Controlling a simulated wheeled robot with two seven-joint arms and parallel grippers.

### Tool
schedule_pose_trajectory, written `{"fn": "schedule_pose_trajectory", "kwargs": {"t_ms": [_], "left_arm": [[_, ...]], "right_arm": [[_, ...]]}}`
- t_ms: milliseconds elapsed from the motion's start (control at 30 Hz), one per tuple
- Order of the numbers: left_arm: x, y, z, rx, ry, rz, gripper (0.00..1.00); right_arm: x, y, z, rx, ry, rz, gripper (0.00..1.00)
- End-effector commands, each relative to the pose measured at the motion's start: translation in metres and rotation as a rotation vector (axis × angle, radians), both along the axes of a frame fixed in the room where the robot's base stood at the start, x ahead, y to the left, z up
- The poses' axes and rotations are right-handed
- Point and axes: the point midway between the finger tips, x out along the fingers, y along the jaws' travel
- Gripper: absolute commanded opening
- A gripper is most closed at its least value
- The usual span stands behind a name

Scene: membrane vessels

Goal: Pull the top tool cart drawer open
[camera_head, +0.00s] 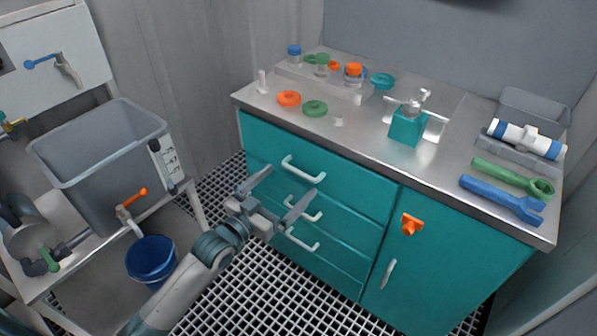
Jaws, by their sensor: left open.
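The teal tool cart (340,185) stands at centre right with a steel top. Its top drawer (350,187) looks closed, with a pale bar handle (303,170) on its front. Two more drawers with similar handles lie below it. My left gripper (278,185) is open and empty in front of the drawers. Its fingers point up toward the cart, just left of and below the top handle in the picture. It appears apart from the handle, though the depth gap is hard to tell. Part of the lower drawers is hidden behind the gripper. My right gripper is not in view.
The cart top holds orange and green rings, jars, a teal block (408,127) and two wrenches (503,199). A cupboard door with an orange latch (411,224) is right of the drawers. A grey tank (103,160) and blue bucket (151,259) stand left. Grated floor lies between.

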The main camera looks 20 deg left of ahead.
Motion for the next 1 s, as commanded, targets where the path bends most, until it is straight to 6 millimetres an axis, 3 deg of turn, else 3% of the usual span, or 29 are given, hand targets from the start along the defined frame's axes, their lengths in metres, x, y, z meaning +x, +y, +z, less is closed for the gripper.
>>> {"fn": "schedule_pose_trajectory", "kwargs": {"t_ms": [100, 333, 800, 867, 1000], "left_arm": [[0.020, -0.007, 0.001, 0.000, -0.003, 0.000, 1.00], [0.046, -0.016, 0.000, 0.001, -0.001, 0.001, 1.00], [0.055, -0.020, 0.000, 0.001, 0.000, 0.000, 1.00], [0.054, -0.020, 0.000, 0.001, 0.000, 0.000, 0.88], [0.054, -0.020, 0.000, 0.001, 0.000, 0.000, 0.55]], "right_arm": [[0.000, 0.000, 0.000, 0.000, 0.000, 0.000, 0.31], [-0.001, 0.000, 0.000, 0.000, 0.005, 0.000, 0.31], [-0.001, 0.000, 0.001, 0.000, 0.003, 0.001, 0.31], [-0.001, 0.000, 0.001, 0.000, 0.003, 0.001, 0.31], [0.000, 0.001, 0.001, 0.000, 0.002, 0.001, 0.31]]}}
